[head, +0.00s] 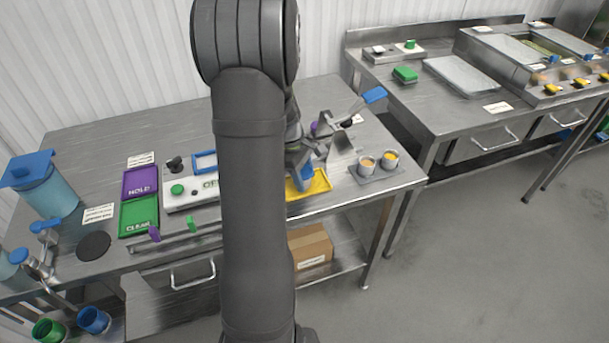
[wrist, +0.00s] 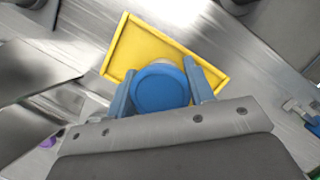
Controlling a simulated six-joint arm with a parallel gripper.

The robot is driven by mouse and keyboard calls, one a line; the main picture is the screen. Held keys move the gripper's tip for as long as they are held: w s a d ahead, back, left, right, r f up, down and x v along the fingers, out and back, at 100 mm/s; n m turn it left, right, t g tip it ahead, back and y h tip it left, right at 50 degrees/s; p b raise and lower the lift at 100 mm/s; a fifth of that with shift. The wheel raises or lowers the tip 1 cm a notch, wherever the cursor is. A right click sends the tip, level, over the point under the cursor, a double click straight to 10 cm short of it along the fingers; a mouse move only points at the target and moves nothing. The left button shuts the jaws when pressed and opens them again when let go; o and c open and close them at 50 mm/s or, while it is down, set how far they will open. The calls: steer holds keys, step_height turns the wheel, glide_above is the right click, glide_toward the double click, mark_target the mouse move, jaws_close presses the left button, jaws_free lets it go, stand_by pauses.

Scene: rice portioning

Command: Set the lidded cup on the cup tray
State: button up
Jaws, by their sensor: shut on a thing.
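A cup with a round blue lid (wrist: 160,88) sits between the two blue fingers of my gripper (wrist: 162,84) in the wrist view. The fingers are shut on it from both sides. A yellow tray (wrist: 207,58) lies under and around the cup in that view; whether the cup touches it cannot be told. In the head view the yellow tray (head: 321,185) is at the front edge of the steel table, right of my arm. My gripper (head: 301,178) is over its left part there, mostly hidden by my arm.
Right of the yellow tray, two small containers (head: 366,164) with orange and yellow contents stand on a grey mat. A blue-handled tool (head: 373,96) is behind. Left are a purple tray (head: 140,183), a green tray (head: 139,216) and a white panel with a green button (head: 177,189).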

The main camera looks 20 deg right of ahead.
mark_target(306, 171)
steer(key=shift+f, duration=0.15)
steer(key=o, duration=1)
steer(key=v, duration=1.2)
steer(key=shift+r, duration=0.2)
steer(key=shift+f, duration=0.1)
steer(key=x, duration=1.2)
steer(key=shift+r, duration=2.05)
steer(key=shift+f, duration=0.1)
